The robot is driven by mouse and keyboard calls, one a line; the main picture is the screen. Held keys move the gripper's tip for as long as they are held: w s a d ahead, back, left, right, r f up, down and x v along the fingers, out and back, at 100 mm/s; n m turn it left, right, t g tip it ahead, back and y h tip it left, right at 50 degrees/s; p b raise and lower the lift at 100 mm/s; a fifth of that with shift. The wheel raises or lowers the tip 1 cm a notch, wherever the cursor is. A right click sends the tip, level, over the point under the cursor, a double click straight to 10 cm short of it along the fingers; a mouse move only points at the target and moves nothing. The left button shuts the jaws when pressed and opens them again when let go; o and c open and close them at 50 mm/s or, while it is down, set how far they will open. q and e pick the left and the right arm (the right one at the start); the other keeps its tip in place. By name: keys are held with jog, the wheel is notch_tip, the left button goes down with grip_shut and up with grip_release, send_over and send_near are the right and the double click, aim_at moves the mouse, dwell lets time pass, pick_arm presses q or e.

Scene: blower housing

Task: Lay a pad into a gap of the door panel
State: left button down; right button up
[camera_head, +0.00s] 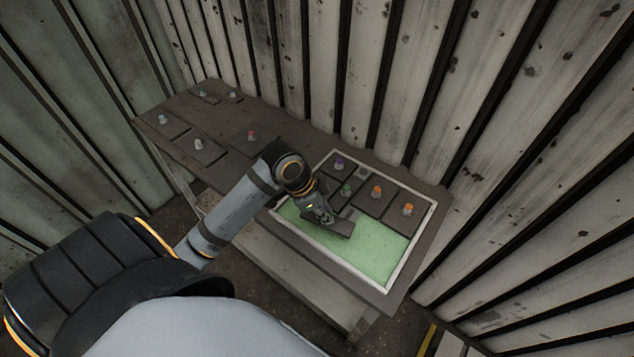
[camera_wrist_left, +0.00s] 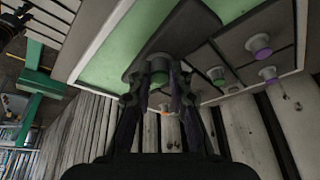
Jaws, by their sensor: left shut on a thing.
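The door panel is a green board with a pale frame (camera_head: 338,262) at the right end of the table. It also shows in the wrist view (camera_wrist_left: 110,50). My left gripper (camera_head: 318,212) is over its left part, shut on the knob of a dark pad (camera_head: 342,228). I cannot tell whether the held pad touches the board. Several dark pads lie along the panel's far side, with a purple knob (camera_head: 339,163), a green knob (camera_head: 347,189) and orange knobs (camera_head: 377,191). Bare green shows at the near side.
Loose dark pads with grey knobs (camera_head: 198,145) lie on the left part of the brown table (camera_head: 225,110). One has a reddish knob (camera_head: 251,135). Corrugated metal walls (camera_head: 420,70) stand close behind and to the right of the table.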

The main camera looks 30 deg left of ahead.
pick_arm(q)
jog(key=shift+m+g, duration=0.3)
jog(key=shift+m, duration=0.5)
jog(key=w+a, duration=0.1)
jog(key=a, duration=0.2)
jog(key=w+a+r+b, duration=0.1)
jog(key=a, duration=0.1)
jog(key=shift+w+a, duration=0.1)
jog(key=shift+w, duration=0.25)
jog(key=a+b, duration=0.1)
jog(key=b, duration=0.1)
jog(key=f+b, duration=0.1)
jog(key=b, duration=0.2)
jog(key=shift+w+a+f+m+h, duration=0.1)
jog(key=shift+w+a+m+h, duration=0.2)
jog(key=shift+a+h, duration=0.1)
jog(key=shift+f, duration=0.6)
pick_arm(e)
notch_tip(320, 180, down, 7)
jog(key=shift+a, duration=0.2)
